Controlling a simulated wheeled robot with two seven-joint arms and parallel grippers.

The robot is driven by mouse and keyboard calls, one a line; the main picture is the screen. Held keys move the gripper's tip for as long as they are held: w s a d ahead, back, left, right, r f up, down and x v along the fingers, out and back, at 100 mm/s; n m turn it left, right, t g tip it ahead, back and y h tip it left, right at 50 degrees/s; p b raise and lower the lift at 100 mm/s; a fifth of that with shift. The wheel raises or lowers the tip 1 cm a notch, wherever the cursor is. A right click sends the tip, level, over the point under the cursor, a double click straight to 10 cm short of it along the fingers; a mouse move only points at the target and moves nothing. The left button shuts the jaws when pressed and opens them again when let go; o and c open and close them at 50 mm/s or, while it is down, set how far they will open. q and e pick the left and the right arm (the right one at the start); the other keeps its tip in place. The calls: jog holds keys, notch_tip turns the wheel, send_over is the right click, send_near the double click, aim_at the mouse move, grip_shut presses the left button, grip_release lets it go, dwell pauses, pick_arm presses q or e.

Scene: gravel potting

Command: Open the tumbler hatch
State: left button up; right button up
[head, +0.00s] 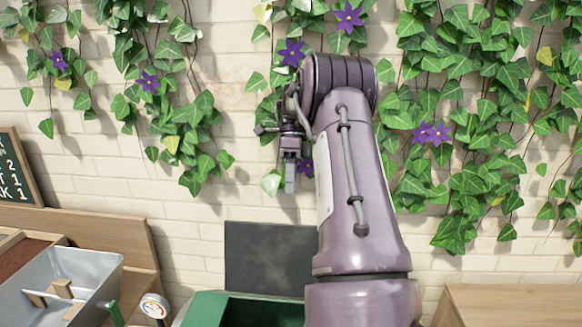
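My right arm rises through the middle of the view and bends over at the top. My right gripper (290,178) hangs down from it in front of the brick wall, well above the bench, with nothing seen in it. It shows edge-on, so I cannot tell whether its fingers are apart. My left gripper is out of view. I cannot make out a tumbler hatch for certain. A green box-like body (205,308) shows at the bottom edge, with a dark upright panel (265,257) behind it. My arm hides the right side of both.
A grey metal bin (85,268) with wooden pieces inside stands at lower left, near a round dial gauge (155,306) and a green handle (115,312). A chalkboard sign (15,175) is at far left. A wooden surface (510,303) is at lower right. Ivy hangs on the wall.

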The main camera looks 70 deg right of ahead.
notch_tip(320, 180, up, 6)
jog(key=shift+f+b, duration=0.1)
jog(key=shift+b, duration=0.25)
jog(key=shift+f, duration=0.1)
dwell(0.4)
